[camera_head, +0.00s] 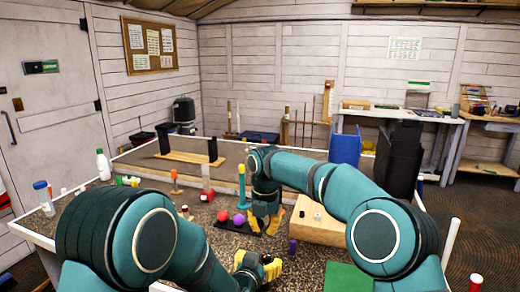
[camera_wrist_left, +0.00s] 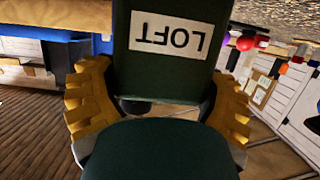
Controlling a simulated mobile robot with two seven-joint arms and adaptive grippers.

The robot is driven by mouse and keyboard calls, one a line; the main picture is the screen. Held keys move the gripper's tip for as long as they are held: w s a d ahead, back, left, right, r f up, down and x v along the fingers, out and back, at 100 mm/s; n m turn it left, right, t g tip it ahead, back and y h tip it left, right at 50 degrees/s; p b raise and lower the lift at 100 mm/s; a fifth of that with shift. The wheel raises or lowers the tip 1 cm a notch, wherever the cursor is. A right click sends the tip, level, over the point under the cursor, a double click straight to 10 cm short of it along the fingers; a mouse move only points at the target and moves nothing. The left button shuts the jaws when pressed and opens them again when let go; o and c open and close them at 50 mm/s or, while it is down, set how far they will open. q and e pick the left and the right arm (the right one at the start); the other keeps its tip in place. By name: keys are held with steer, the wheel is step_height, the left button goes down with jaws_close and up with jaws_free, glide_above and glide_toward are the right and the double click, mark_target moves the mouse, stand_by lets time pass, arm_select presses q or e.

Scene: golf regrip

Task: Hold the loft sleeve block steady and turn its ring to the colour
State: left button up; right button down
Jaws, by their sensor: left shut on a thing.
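The loft sleeve block (camera_wrist_left: 165,75) fills the middle of the left wrist view. It is dark green with a white label reading LOFT, upside down in that view. My left gripper (camera_wrist_left: 158,105) has its yellow fingers on both sides of the block and is shut on it. In the head view my left gripper (camera_head: 258,268) is low at the front of the table, and I cannot make out the block there. My right gripper (camera_head: 266,222) points down over the table, farther back, its fingertips near a dark tray. Its opening is too small to judge. I cannot make out the ring or its colour marks.
A wooden block (camera_head: 318,229) with small pieces on top stands right of my right gripper. A red ball (camera_head: 222,216) and a purple ball (camera_head: 239,219) lie left of it, near a teal upright object (camera_head: 241,184). A green mat (camera_head: 347,278) lies front right.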

arm_select(q)
steer(key=o, duration=1.1)
steer(key=shift+o, duration=0.2)
